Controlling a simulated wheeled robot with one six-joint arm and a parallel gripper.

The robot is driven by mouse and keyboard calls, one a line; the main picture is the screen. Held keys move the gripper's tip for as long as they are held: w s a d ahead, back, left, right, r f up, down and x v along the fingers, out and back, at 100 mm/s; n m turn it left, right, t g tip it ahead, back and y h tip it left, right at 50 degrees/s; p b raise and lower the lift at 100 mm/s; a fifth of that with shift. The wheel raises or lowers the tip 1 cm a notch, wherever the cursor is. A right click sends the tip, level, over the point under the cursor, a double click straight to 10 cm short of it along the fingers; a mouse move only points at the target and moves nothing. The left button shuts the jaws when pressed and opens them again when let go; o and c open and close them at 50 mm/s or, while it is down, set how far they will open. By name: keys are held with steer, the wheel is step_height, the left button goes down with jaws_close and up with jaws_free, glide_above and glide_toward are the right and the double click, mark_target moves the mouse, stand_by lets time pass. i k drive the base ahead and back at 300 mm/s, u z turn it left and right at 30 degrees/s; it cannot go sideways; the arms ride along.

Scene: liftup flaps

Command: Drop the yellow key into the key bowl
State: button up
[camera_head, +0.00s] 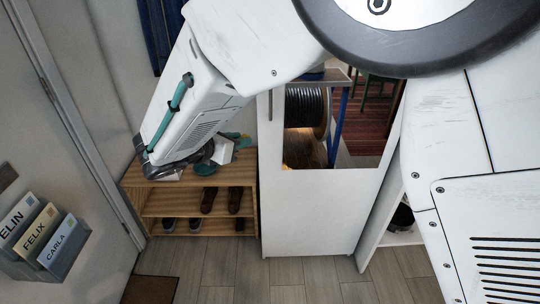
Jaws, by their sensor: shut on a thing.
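My gripper (207,153) shows only as a small dark shape beyond the end of my white arm, over the wooden shoe rack's top. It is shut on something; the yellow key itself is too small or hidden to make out. A teal round thing (204,168), which looks like the key bowl, sits on the rack top just below my gripper, partly covered. I cannot tell whether the gripper is directly over it or a little to one side.
The wooden shoe rack (200,195) holds several shoes. A white box-like thing (223,152) and small green items (238,139) are at its back right. A white panel (310,210) stands right of it. Name-labelled folders (42,238) hang at left.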

mark_target(208, 170)
steer(key=z, duration=0.45)
steer(key=k, duration=2.05)
steer(key=u, duration=0.95)
steer(key=i, duration=1.65)
